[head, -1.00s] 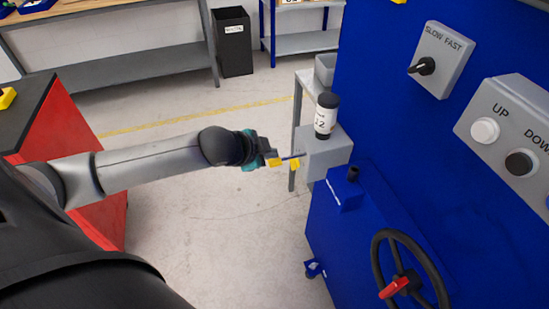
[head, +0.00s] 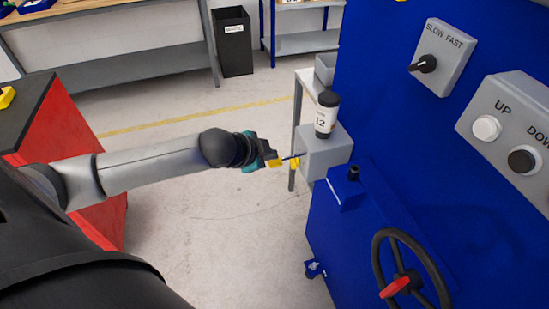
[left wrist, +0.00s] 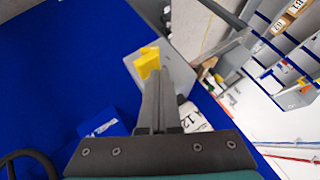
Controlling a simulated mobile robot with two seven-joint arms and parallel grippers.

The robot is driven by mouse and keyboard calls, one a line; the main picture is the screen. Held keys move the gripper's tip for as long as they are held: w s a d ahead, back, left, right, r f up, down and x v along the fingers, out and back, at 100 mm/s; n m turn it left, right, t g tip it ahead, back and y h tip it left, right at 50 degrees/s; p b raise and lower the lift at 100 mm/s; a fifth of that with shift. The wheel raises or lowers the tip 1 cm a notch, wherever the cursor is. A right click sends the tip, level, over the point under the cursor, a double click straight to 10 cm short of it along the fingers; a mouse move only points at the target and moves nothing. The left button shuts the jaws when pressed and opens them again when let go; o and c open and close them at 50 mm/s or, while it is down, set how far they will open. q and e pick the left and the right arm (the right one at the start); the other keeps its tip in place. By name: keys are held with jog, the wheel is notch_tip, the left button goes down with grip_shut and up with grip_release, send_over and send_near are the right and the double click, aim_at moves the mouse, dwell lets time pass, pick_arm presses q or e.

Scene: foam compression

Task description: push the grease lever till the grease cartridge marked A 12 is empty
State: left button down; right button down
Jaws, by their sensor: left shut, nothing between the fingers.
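The grease cartridge (head: 326,115), dark-capped with a white label, stands upright on a grey box (head: 325,155) at the side of the blue machine. Its label reads "12" in the head view; in the left wrist view the cartridge (left wrist: 194,118) shows "A 12", partly hidden by my fingers. A yellow piece (head: 295,162) beside the box appears to be the grease lever's end; it also shows in the left wrist view (left wrist: 147,62). My left gripper (head: 298,156) is shut and empty, its tips close to the yellow piece. I cannot tell whether they touch. My right gripper is out of view.
The blue machine carries a handwheel (head: 410,275), a SLOW FAST switch box (head: 443,60) and an UP/DOWN button panel (head: 510,120). A red cabinet (head: 75,150) stands at left, a black bin (head: 233,45) behind. The floor between is clear.

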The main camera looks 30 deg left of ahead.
pick_arm(q)
jog(key=shift+s+f+b, duration=0.1)
jog(key=shift+f+b, duration=0.3)
jog(key=shift+f, duration=0.6)
dwell(0.6)
jog(key=shift+r, duration=0.1)
dwell(0.4)
jog(key=shift+r+p, duration=1.7)
jog(key=shift+p, duration=0.65)
notch_tip(320, 180, up, 5)
jog(key=p, duration=0.6)
jog(key=shift+r, duration=0.1)
